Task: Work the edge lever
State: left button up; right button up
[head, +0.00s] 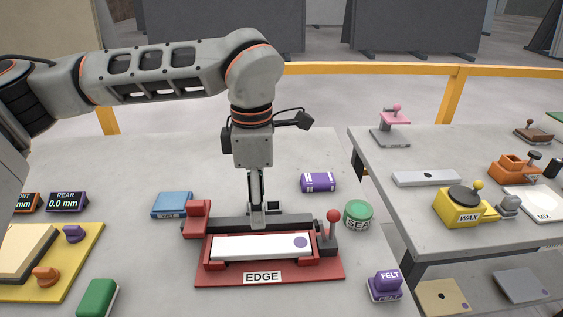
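The edge lever (333,218) has a red ball knob on a thin stem. It stands upright at the right end of the red fixture labelled EDGE (215,275). A white bar with a purple dot (255,246) lies in the fixture. My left gripper (262,207) points down at the dark rail (295,219) along the fixture's back, left of the lever and apart from it. Its fingertips are small and partly hidden, so I cannot tell whether they are open or shut. My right gripper is not in view.
A purple roll (318,182) and a green SEAL tin (358,214) stand behind and right of the fixture. A purple FELT block (385,285) is at front right. A blue block (172,204) is at left. A second table (440,150) with a yellow WAX pot (464,205) stands right.

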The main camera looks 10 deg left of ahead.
aim_at(333, 216)
jog(key=k, duration=1)
